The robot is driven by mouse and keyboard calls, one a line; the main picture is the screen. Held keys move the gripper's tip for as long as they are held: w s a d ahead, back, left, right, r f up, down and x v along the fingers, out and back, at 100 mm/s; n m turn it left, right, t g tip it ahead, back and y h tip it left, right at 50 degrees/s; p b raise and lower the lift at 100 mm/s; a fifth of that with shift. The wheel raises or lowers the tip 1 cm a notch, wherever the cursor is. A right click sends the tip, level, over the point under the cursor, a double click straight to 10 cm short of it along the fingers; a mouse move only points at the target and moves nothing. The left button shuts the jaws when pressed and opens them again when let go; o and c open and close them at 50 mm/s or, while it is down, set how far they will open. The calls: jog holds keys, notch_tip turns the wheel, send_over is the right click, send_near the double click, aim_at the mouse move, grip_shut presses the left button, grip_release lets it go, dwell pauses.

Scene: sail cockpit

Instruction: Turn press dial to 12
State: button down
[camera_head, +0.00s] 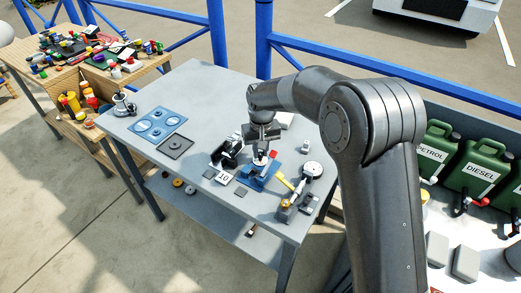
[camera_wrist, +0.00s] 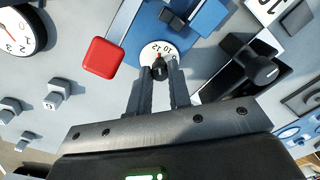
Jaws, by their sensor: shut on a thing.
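The press (camera_head: 258,178) is a blue-based device on the grey bench, and its blue body (camera_wrist: 207,18) also shows in the wrist view. Its dial (camera_wrist: 153,47) is a round white disc with a black knob (camera_wrist: 160,70) and printed numbers; 12 and 10 can be read. A small red mark lies near the 12, but its exact alignment is too small to tell. My gripper (camera_wrist: 160,76) is shut on the knob, with one finger on each side. In the head view my gripper (camera_head: 261,150) is above the press, and the dial is mostly hidden.
A red-ended lever (camera_wrist: 103,54) stands beside the dial. The bench's left front (camera_head: 148,152) is clear.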

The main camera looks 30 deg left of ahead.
aim_at(261, 153)
jog(key=c, duration=1.3)
grip_release()
notch_tip(261, 153, up, 11)
jog(key=shift+w+d+f, duration=0.1)
